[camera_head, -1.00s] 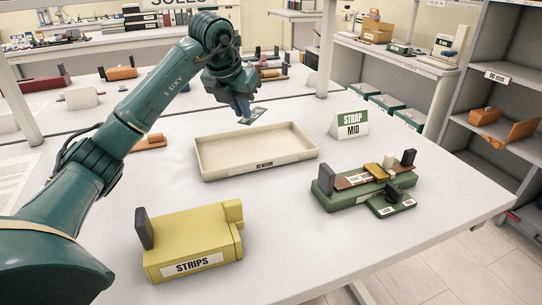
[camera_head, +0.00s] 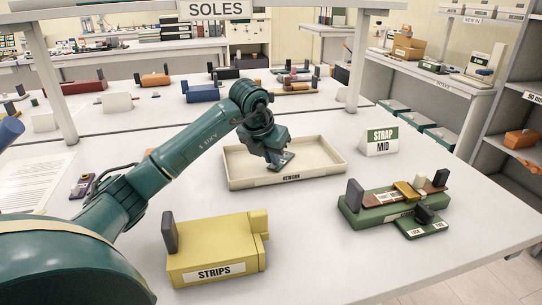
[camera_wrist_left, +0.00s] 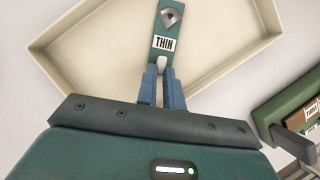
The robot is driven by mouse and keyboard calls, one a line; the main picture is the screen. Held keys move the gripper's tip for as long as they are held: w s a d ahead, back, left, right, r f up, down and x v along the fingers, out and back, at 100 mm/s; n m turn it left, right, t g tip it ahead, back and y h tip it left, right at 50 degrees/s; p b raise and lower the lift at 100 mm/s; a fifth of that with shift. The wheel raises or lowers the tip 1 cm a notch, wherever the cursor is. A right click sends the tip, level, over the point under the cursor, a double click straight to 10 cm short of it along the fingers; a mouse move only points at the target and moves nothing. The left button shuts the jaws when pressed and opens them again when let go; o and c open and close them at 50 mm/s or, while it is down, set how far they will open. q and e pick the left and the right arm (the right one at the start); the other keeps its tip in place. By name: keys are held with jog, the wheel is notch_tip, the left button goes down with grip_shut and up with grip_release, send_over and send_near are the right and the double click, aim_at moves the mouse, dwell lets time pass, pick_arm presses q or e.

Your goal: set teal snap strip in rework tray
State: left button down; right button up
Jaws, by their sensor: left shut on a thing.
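The rework tray (camera_head: 240,178) is a shallow cream tray with a "REWORK" label on its front wall; it also fills much of the left wrist view (camera_wrist_left: 95,42). My left gripper (camera_head: 276,160) reaches over the tray from the left. Its blue fingers (camera_wrist_left: 162,78) are shut on one end of the teal snap strip (camera_wrist_left: 170,30), which has a "THIN" label and a grey metal snap. In the head view the strip (camera_head: 287,158) shows over the tray's inside, near its middle. I cannot tell whether it touches the tray floor. My right gripper is not in view.
A yellow "STRIPS" block (camera_head: 215,248) stands in front of the tray. A green fixture (camera_head: 375,213) with a brown strap stands to the right. A "STRAP MID" sign (camera_head: 381,141) stands behind it. The table's front right is clear.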

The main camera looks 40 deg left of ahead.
pick_arm(q)
jog(key=shift+f, duration=0.2)
jog(key=c, duration=1.5)
grip_release()
jog(key=shift+r, duration=0.1)
jog(key=shift+r, duration=0.3)
jog(key=v, duration=1.1)
jog(key=shift+s+r, duration=0.2)
jog(key=shift+r, duration=0.05)
